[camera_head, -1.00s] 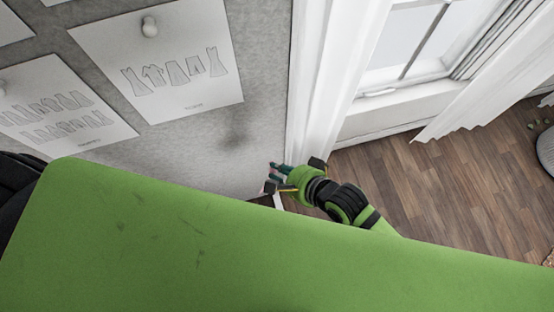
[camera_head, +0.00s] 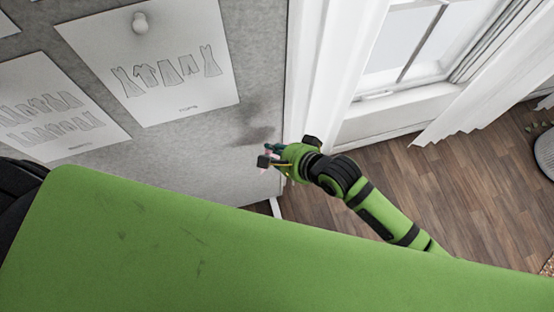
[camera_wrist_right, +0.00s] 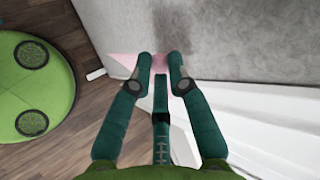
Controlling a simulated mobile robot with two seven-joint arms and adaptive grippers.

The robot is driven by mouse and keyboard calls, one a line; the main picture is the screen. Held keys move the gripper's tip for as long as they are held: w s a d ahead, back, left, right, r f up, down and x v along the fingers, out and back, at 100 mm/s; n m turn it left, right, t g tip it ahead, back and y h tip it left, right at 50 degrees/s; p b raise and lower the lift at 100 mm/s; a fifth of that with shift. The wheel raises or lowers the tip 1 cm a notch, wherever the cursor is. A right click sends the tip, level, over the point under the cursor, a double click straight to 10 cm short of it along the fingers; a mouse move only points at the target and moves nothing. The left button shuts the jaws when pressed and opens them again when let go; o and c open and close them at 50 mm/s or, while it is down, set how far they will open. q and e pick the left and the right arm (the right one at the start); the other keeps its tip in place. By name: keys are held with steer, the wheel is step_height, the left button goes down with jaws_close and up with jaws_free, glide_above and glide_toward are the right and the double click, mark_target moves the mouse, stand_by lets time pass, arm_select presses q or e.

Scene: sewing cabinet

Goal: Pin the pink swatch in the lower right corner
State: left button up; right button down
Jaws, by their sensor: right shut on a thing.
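The pink swatch (camera_wrist_right: 125,61) shows in the right wrist view between and beside the tips of my right gripper (camera_wrist_right: 160,63), partly hidden by the fingers. In the head view my right gripper (camera_head: 267,161) is beside the lower right part of the grey board (camera_head: 225,155), shut on the swatch. Only a sliver of pink shows there. The board also fills the upper right of the right wrist view (camera_wrist_right: 225,40). I cannot tell whether the swatch touches the board. No pin can be made out at the gripper. My left gripper is not in view.
A white curtain (camera_head: 315,75) and a window (camera_head: 405,50) lie right of the board. The wooden floor (camera_head: 450,200) is open below.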

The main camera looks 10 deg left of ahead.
steer(key=w+a+b, duration=0.2)
steer(key=w+a, duration=0.1)
steer(key=w, duration=0.3)
steer(key=shift+w+a, duration=0.25)
steer(key=shift+a, duration=0.05)
steer(key=shift+w+a+b, duration=0.15)
steer(key=shift+w+b, duration=0.15)
steer(key=shift+b, duration=0.05)
stand_by(1.1)
steer(key=c, duration=1.1)
jaws_free()
